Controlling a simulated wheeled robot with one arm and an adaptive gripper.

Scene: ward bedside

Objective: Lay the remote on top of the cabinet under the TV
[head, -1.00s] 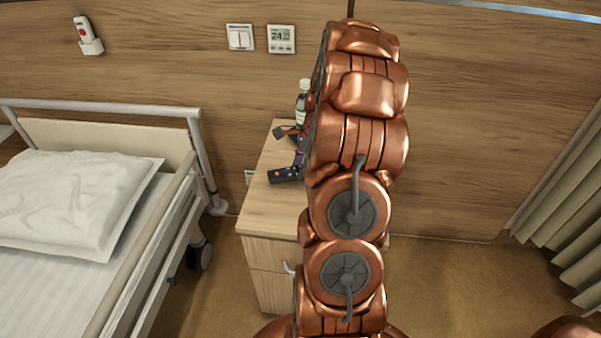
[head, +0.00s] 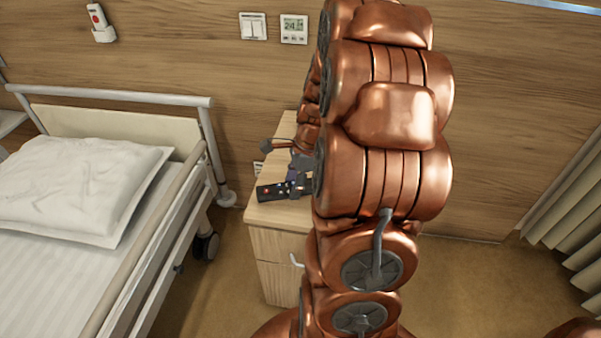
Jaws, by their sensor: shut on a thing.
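The remote (head: 271,191) is a dark bar with small buttons. It shows in the head view above the front part of the wooden bedside cabinet top (head: 262,215). My gripper (head: 292,186) is shut on the remote, at its right part. My arm hides the right end of the remote and much of the cabinet. I cannot tell whether the remote touches the top or is held just above it. The TV and the cabinet under it are not in view.
A bed (head: 60,260) with a white pillow (head: 85,185) stands at the left, its rail close to the bedside cabinet. A wood-panelled wall (head: 170,60) is behind. A curtain (head: 575,205) hangs at the right. Open floor (head: 470,285) lies right of my arm.

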